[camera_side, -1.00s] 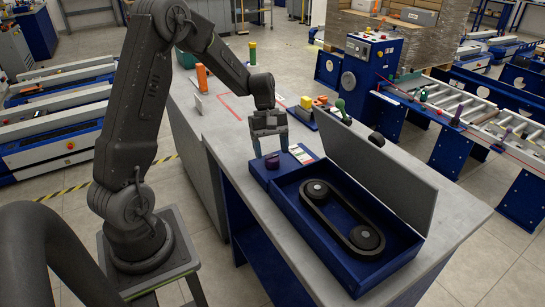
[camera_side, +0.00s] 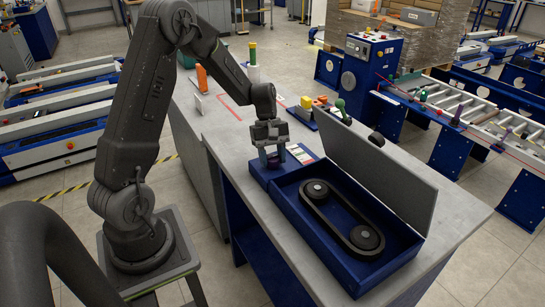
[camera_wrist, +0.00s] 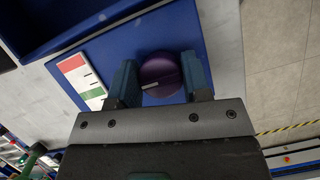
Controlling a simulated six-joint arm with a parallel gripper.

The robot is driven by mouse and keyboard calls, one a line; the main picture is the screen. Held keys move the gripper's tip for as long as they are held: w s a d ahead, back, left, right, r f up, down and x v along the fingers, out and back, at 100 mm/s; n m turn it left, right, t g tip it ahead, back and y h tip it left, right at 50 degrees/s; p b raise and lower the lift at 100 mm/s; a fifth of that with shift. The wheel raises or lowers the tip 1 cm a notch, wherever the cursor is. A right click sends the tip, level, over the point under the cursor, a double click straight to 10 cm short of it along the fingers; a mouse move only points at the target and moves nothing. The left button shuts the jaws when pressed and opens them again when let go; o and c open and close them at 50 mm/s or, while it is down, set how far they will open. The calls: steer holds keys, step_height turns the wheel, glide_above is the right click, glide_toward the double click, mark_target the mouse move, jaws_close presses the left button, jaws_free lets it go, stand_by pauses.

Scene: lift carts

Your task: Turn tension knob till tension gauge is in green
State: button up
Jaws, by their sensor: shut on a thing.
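A pale pointer line shows on the knob's face. The tension gauge (camera_wrist: 80,79) is a card beside the knob with red, white and green bands; no needle can be made out on it. In the side view my gripper (camera_side: 272,154) covers most of the knob, and the gauge (camera_side: 301,152) shows to its right.
The blue box (camera_side: 292,213) holds a black belt around two pulleys (camera_side: 342,217). Its grey lid (camera_side: 376,170) stands open along the right side. Small coloured items (camera_side: 318,104) lie farther back on the grey table (camera_side: 440,215).

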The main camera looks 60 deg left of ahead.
steer(key=shift+c, duration=0.5)
steer(key=shift+m, duration=0.3)
steer(key=m+g, duration=0.1)
steer(key=m, duration=0.2)
steer(key=shift+m+g+y, duration=0.4)
steer(key=m, duration=0.2)
steer(key=m+g+y, duration=0.1)
steer(key=m, duration=0.2)
steer(key=shift+y, duration=0.3)
steer(key=shift+r+m, duration=0.1)
steer(key=shift+m, duration=0.2)
steer(key=o, duration=0.9)
